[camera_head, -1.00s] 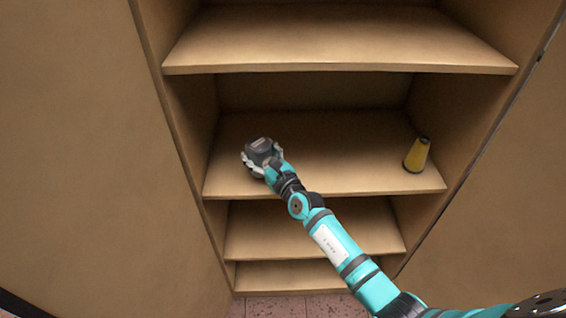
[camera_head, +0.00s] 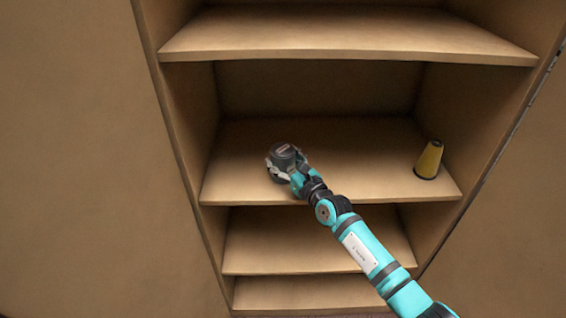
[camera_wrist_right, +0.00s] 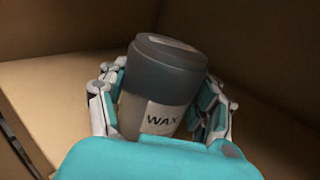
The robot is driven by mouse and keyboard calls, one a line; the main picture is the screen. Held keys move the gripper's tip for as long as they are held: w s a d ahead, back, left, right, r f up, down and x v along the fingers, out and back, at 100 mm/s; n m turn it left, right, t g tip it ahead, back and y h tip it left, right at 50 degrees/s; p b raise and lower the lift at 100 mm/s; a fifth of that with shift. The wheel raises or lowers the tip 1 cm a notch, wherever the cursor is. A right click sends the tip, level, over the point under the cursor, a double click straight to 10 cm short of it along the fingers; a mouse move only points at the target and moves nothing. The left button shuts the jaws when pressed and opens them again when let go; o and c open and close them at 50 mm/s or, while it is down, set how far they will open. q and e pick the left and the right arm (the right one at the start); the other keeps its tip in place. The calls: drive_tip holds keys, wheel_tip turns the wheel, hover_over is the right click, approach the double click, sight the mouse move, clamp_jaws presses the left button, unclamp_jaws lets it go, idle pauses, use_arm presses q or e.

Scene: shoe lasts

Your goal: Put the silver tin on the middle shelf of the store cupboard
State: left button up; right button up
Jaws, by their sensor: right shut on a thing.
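The silver tin (camera_head: 285,154) has a dark grey lid and is over the left part of the middle shelf (camera_head: 350,180) of the store cupboard. In the right wrist view the tin (camera_wrist_right: 162,85) shows a white label reading WAX and leans slightly. My right gripper (camera_head: 284,168) is shut on the tin, with one finger on each side of it, as the right wrist view (camera_wrist_right: 160,112) shows. I cannot tell whether the tin's base touches the shelf; its lower part is hidden by the gripper. My left gripper is not in view.
A yellow cone-shaped thing with a dark base (camera_head: 429,160) stands at the right of the same shelf. Lower shelves (camera_head: 310,245) are empty where visible. The shelf between tin and cone is clear.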

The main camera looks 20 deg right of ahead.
drive_tip(key=shift+f, duration=0.1)
drive_tip(key=o, duration=1.5)
drive_tip(key=shift+o, duration=0.2)
drive_tip(key=v, duration=1.2)
drive_tip(key=shift+s, duration=0.1)
